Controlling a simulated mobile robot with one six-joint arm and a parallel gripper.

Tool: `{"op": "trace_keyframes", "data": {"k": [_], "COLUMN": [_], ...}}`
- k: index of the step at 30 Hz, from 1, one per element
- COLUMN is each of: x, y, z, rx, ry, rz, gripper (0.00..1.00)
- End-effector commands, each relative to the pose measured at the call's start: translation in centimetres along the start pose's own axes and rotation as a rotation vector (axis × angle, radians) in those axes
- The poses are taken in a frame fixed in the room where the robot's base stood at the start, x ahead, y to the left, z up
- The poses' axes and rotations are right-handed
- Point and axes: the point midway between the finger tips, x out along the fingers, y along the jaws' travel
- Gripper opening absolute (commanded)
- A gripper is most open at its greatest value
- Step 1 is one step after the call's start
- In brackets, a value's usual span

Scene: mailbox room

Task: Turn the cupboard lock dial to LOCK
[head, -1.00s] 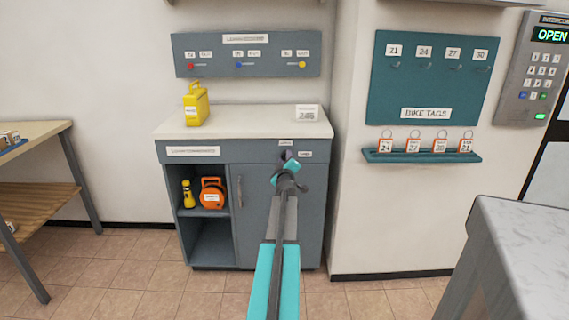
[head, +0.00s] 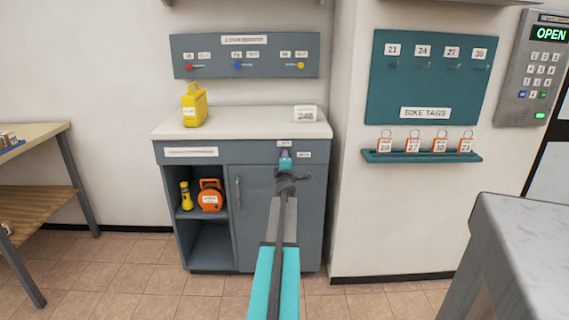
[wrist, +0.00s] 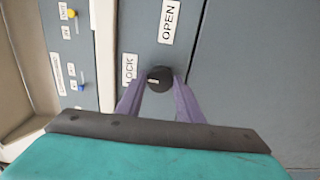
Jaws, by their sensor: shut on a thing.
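The lock dial (wrist: 160,78) is a round black knob on the grey cupboard (head: 276,225). In the wrist view, a small pale mark on the dial lies on its left side, toward the LOCK label (wrist: 129,70). The OPEN label (wrist: 170,20) is above the dial there. My gripper (wrist: 159,88) has its two purple fingers shut on the dial, one on each side. In the head view, my gripper (head: 286,154) is at the cupboard's upper front and hides the dial.
A yellow container (head: 194,105) and a white number sign (head: 305,114) stand on the cupboard top. An orange case (head: 210,195) and yellow flashlight (head: 186,195) sit on the open shelf. A grey counter (head: 520,225) stands at the right.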

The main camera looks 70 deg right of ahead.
Motion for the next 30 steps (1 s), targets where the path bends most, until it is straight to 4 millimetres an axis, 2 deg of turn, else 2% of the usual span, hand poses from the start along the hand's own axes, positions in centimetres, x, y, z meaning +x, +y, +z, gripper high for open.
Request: {"op": "trace_keyframes", "data": {"k": [13,14,16,17,30], "x": [0.00,0.00,-0.01,-0.01,-0.34], "y": [0.10,0.10,0.07,0.06,-0.03], "z": [-0.25,-0.27,-0.29,-0.30,-0.33], "rx": [-0.015,-0.015,-0.015,-0.014,-0.013], "ry": [0.004,0.004,0.004,0.004,0.004], "rz": [0.002,0.002,0.002,0.001,0.000], "gripper": [0.11,0.37,0.49,0.51,0.51]}}
